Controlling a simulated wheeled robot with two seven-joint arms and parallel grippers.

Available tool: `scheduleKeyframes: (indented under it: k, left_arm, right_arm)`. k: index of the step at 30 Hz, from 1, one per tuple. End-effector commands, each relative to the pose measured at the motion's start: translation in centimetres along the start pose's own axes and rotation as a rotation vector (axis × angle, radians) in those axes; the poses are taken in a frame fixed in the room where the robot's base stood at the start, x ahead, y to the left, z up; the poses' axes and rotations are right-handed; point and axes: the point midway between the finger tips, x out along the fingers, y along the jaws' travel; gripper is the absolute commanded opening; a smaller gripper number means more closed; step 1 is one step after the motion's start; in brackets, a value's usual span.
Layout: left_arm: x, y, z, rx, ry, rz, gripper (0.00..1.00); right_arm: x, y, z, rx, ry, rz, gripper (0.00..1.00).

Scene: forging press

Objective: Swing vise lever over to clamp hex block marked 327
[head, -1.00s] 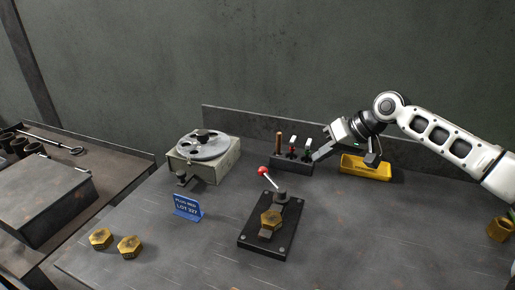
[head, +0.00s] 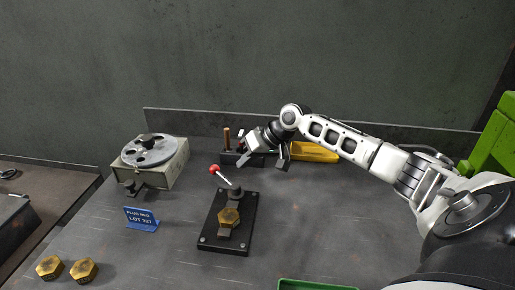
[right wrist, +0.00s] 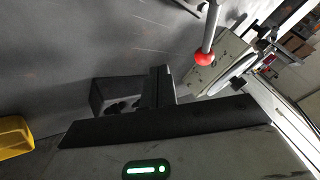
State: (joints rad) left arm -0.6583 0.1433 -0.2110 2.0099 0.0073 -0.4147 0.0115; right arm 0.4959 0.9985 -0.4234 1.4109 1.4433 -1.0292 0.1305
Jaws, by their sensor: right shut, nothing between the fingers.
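The vise (head: 208,238) is a black plate bolted to the bench, with a brass hex block (head: 229,216) sitting in it. No number is legible on the block. The vise lever (head: 224,180) tilts up and to the left, ending in a red ball (head: 214,170). The ball also shows in the right wrist view (right wrist: 204,58), close beyond the fingers. My right gripper (head: 265,163) is shut and empty, behind and to the right of the ball, apart from it. My left gripper is not in view.
A dial box (head: 165,172) stands at left, with a blue LOT 327 sign (head: 141,218) in front. Two loose hex blocks (head: 50,267) lie front left. A dark switch rack (head: 229,158) and yellow tray (head: 318,153) stand behind. A green tray (head: 310,285) edges in at front.

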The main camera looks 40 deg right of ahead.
Motion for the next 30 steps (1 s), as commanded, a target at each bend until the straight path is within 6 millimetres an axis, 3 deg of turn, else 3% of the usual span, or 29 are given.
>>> scheduleKeyframes:
  k: [2,9,25,30]
  left_arm:
    - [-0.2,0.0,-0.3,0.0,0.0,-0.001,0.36]
    - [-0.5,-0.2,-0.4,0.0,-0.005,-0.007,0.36]
    - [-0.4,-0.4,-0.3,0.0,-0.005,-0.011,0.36]
    - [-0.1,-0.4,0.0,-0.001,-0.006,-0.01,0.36]
  right_arm:
    - [1.3,-0.4,-0.2,-0.002,0.0,-0.003,0.0]
    - [2.1,-3.3,-0.4,-0.003,0.0,-0.001,0.0]
    - [2.5,-3.9,-0.4,-0.006,-0.002,-0.003,0.0]
    - [3.5,-5.1,-0.7,-0.046,-0.024,-0.03,0.0]
